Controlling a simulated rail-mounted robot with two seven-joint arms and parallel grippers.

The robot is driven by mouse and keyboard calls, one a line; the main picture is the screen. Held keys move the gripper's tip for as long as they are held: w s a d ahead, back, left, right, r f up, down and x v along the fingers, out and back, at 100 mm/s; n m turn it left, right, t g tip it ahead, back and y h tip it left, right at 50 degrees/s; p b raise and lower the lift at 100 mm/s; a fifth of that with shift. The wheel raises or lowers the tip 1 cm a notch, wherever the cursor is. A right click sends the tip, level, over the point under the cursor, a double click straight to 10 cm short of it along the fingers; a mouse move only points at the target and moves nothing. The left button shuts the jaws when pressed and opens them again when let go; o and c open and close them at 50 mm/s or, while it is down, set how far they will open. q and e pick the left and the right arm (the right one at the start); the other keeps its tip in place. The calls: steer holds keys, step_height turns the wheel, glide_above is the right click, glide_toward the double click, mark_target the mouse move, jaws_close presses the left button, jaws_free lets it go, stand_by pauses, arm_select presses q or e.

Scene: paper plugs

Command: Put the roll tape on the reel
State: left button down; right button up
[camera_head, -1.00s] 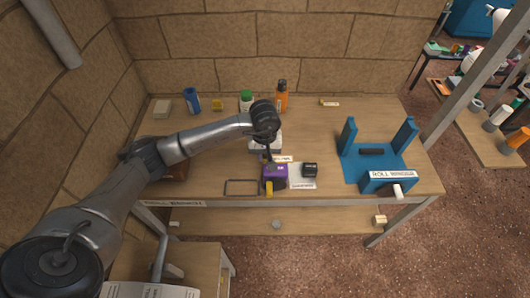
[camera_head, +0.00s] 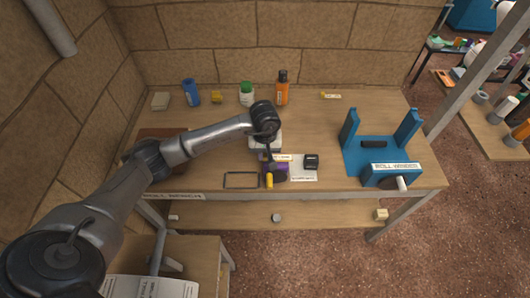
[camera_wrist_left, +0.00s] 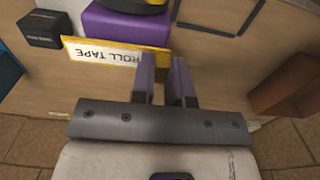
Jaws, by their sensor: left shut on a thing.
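A purple block with a yellow roll end, beside a ROLL TAPE label (camera_wrist_left: 108,53), is the roll tape (camera_wrist_left: 125,25); it also shows in the head view near the table's front edge (camera_head: 269,181). My left gripper (camera_wrist_left: 164,70) points down at it and is shut. Its fingers are close together at the label's end, and the thing between them is hard to make out. The reel is the black cylinder (camera_head: 374,144) on the blue roll winder (camera_head: 388,172), to the right on the table. My right gripper is not in view.
A black cube (camera_head: 311,161) stands on a white card right of the tape. A dark rectangular frame (camera_head: 241,180) lies left of it. Bottles (camera_head: 282,88) and a blue can (camera_head: 191,92) stand at the back. The table between the cube and winder is clear.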

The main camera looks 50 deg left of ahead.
arm_select(q)
steer(key=shift+f+b, duration=0.55)
steer(key=shift+f, duration=0.1)
steer(key=c, duration=1)
jaws_free()
steer(key=shift+c, duration=0.2)
steer(key=shift+r, duration=0.2)
step_height(320, 180, up, 14)
steer(key=p, duration=0.1)
steer(key=shift+f, duration=0.2)
